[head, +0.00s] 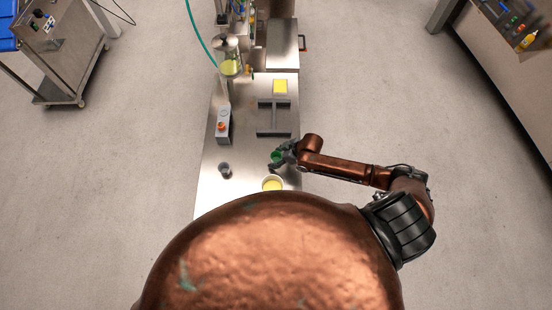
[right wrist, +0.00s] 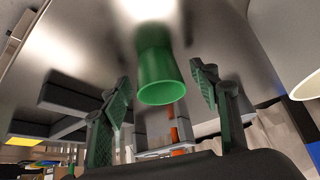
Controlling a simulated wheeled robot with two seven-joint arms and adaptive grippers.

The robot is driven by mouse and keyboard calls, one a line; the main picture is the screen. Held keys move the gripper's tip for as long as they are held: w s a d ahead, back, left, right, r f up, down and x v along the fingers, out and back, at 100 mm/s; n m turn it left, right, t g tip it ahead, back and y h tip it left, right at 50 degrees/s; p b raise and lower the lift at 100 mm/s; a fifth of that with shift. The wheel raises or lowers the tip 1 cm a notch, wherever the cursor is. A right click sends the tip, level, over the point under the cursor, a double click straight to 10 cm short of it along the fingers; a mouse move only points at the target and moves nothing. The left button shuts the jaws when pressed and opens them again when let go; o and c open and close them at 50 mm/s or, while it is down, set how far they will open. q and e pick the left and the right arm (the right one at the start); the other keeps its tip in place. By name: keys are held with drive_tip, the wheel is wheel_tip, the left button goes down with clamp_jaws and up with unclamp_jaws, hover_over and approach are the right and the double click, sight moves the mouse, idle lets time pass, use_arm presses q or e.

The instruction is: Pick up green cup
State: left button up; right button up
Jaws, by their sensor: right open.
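The green cup (right wrist: 158,72) stands on the metal table in the right wrist view, centred ahead of my right gripper (right wrist: 162,105). The two fingers are open, one on each side of the cup, with visible gaps between them and it. In the head view the green cup (head: 276,156) is small, at the right part of the table, with my right gripper (head: 284,154) right beside it. My left gripper is not seen in either view.
A small grey cup (head: 224,168) and a grey control box (head: 223,127) are to the left. A dark grey frame (head: 274,131) and a yellow block (head: 280,87) lie farther back on the metal table (head: 207,190).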

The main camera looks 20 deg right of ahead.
drive_tip(key=shift+w+f, duration=0.1)
drive_tip(key=shift+f, duration=0.05)
drive_tip(key=shift+a, duration=0.1)
drive_tip(key=c, duration=0.9)
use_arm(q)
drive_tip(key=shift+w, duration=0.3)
use_arm(e)
drive_tip(key=shift+c, duration=0.6)
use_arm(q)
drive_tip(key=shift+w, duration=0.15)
